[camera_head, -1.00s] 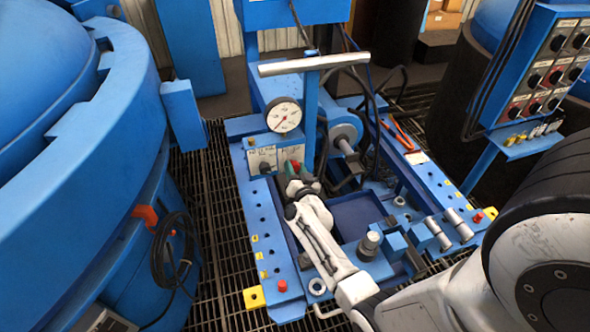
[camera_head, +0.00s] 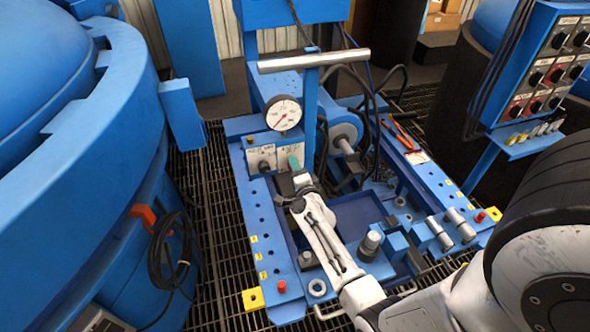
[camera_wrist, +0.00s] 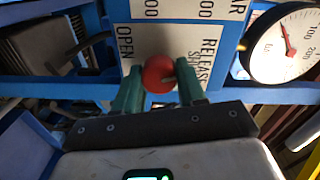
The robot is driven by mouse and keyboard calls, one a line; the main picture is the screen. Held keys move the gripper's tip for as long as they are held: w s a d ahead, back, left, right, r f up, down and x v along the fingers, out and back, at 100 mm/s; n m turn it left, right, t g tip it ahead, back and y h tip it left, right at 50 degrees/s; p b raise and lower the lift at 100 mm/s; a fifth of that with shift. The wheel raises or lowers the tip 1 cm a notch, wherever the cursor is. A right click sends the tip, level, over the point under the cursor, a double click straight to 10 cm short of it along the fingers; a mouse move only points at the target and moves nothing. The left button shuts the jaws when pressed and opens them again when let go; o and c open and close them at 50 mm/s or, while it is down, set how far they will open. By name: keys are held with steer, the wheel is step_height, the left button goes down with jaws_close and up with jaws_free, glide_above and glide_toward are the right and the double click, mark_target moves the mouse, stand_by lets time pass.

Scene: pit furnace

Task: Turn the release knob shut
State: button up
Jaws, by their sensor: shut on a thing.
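The release knob (camera_wrist: 158,73) is round and red in the wrist view. It sits in front of a white label plate (camera_wrist: 203,42) with "OPEN" on its left and "RELEASE" and a partly hidden word on its right. My gripper (camera_wrist: 158,80) has one green finger on each side of the knob and is shut on it. In the head view my gripper (camera_head: 294,166) is at the front panel of the blue machine, below the gauge, and its fingers and wrist hide the knob there.
A white pressure gauge (camera_head: 284,113) stands just above my gripper and also shows in the wrist view (camera_wrist: 287,47). A black knob (camera_head: 263,165) is to the left on the panel. A grey bar handle (camera_head: 314,61) crosses above. Black hoses (camera_head: 375,110) hang to the right.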

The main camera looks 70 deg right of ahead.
steer(key=shift+f+m+b, duration=0.15)
steer(key=shift+m+b, duration=0.2)
steer(key=shift+m, duration=1.45)
steer(key=shift+s, duration=0.1)
steer(key=o, duration=1.1)
steer(key=shift+c, duration=0.2)
steer(key=p+v, duration=0.2)
steer(key=v, duration=0.8)
steer(key=shift+s+a, duration=0.25)
steer(key=shift+a, duration=0.05)
